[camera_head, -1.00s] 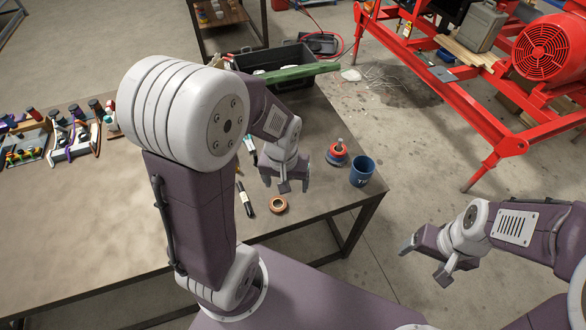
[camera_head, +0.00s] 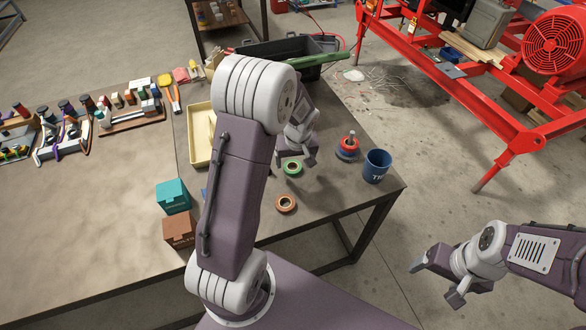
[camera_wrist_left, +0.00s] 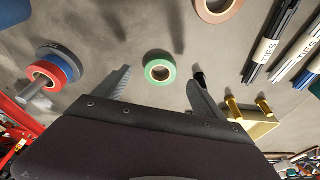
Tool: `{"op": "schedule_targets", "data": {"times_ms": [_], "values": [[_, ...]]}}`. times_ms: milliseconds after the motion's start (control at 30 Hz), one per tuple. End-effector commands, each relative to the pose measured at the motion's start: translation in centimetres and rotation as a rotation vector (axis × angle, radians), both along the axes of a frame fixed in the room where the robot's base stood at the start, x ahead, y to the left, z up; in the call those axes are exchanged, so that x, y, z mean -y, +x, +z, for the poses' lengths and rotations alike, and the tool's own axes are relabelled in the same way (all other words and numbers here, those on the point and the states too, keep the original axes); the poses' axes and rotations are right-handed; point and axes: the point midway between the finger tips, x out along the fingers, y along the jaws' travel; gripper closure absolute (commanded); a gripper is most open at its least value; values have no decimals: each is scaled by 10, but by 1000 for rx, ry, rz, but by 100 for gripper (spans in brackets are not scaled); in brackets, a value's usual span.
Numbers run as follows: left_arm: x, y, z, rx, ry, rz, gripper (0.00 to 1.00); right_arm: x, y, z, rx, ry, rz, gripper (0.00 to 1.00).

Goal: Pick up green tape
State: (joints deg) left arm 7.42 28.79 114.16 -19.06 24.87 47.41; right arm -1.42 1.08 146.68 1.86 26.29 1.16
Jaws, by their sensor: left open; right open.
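The green tape (camera_head: 292,167) is a small ring lying flat on the table, just below my left gripper (camera_head: 296,158) in the head view. In the left wrist view the green tape (camera_wrist_left: 160,68) lies between the two spread fingers of my left gripper (camera_wrist_left: 158,85), ahead of the tips and apart from them. The left gripper is open and empty. My right gripper (camera_head: 432,278) is open and empty, off the table over the floor at the right.
A brown tape roll (camera_head: 286,203) lies near the green one. Red and blue rolls on a spindle (camera_head: 347,147) and a blue mug (camera_head: 376,166) stand to the right. A yellow tray (camera_head: 200,135), teal box (camera_head: 172,196) and brown box (camera_head: 179,228) are left. Cable ties (camera_wrist_left: 272,40) lie nearby.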

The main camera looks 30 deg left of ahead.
Motion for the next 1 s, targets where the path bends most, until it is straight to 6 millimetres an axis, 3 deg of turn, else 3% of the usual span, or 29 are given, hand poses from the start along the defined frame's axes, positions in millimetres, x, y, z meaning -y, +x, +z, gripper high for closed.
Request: {"op": "schedule_targets", "data": {"times_ms": [100, 400, 633, 833, 1000], "values": [[-2, 1, -5, -1, 0, 0, 20, 0, 0, 0, 0, 0, 0, 21], [-15, 15, -47, -2, 1, -2, 20, 0, 0, 0, 0, 0, 0, 21], [-15, 15, -48, 0, 0, -2, 20, 0, 0, 0, 0, 0, 0, 21], [-15, 15, -48, 0, 0, -2, 75, 0, 0, 0, 0, 0, 0, 21], [-14, 15, -48, 0, 0, -2, 78, 0, 0, 0, 0, 0, 0, 21]]}}
